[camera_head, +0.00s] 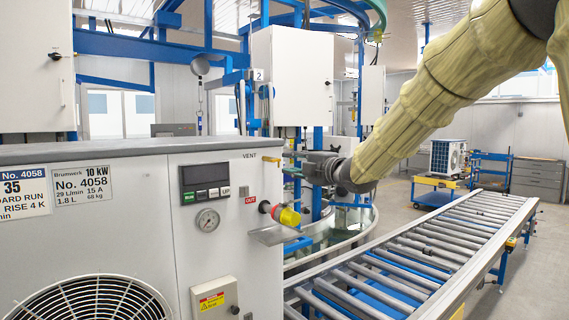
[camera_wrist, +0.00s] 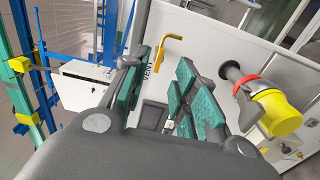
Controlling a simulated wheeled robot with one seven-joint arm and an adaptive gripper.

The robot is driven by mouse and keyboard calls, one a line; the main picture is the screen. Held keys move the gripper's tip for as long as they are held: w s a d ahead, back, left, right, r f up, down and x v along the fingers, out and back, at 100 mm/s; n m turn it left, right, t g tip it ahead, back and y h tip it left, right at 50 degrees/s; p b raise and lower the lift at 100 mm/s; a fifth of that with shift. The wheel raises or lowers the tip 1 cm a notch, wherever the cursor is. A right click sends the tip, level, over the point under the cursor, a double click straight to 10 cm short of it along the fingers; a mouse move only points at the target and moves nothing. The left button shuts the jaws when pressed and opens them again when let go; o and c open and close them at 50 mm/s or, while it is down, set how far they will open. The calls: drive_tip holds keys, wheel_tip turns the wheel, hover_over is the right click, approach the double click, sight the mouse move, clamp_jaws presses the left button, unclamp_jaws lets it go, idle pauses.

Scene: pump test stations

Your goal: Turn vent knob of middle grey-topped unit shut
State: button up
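The grey-topped unit No. 4058 (camera_head: 150,235) fills the lower left of the head view. Its small yellow-orange vent handle (camera_head: 271,159) sticks out near the top right of the front, beside the VENT label. In the wrist view the handle (camera_wrist: 172,40) is an L-shaped yellow lever beyond the fingertips. My gripper (camera_head: 290,164) is just right of the handle in the head view. In the wrist view my gripper (camera_wrist: 162,65) is open, with a gap between its green-padded fingers and nothing held. The handle appears apart from both fingers.
A yellow-capped outlet fitting with a red ring (camera_head: 280,214) juts out below the handle; it also shows close to the right finger in the wrist view (camera_wrist: 268,105). A gauge (camera_head: 207,219) and display (camera_head: 205,173) sit left. A roller conveyor (camera_head: 420,260) runs at right.

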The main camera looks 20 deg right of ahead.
drive_tip(key=shift+v, duration=2.65)
drive_tip(key=shift+f, duration=0.1)
